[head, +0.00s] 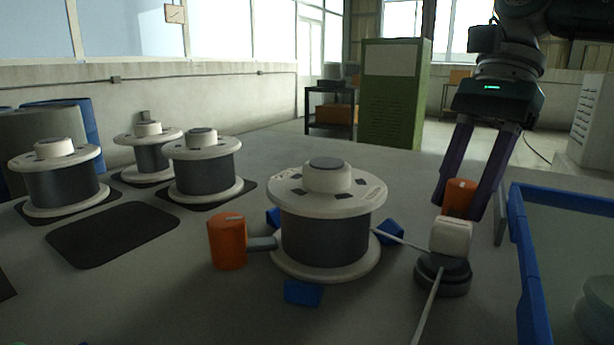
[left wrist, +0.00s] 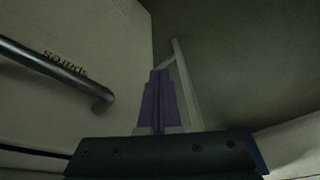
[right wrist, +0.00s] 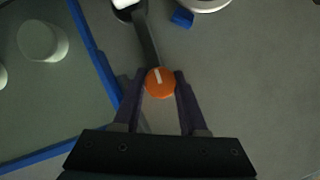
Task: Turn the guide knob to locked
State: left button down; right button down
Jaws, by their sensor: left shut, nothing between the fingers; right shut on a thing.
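The orange guide knob (head: 460,197) stands behind the white guide block (head: 451,237) on its dark round base (head: 443,277). My right gripper (head: 456,203) reaches down from above and is shut on this knob, one purple finger on each side. In the right wrist view the knob's round top (right wrist: 159,83) sits between the fingertips (right wrist: 160,76), and its white mark points up and slightly left, roughly along the dark arm that joins it to the guide. I cannot read any locked marking. My left gripper (left wrist: 157,72) is shut and empty, outside the head view.
A large spool (head: 325,240) stands left of the guide, with a second orange knob (head: 227,242) beside it. White wire runs from spool to guide and forward. A blue-rimmed tray (head: 530,280) is close on the right. Several spools stand at left around an empty dark mat (head: 110,234).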

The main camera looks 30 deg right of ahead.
jog(key=shift+a+r, duration=0.1)
jog(key=shift+a, duration=0.05)
jog(key=shift+c, duration=2.2)
grip_release()
jog(key=p+v, duration=0.2)
jog(key=v, duration=0.7)
jog(key=shift+d+r, duration=0.25)
jog(key=shift+r, duration=0.1)
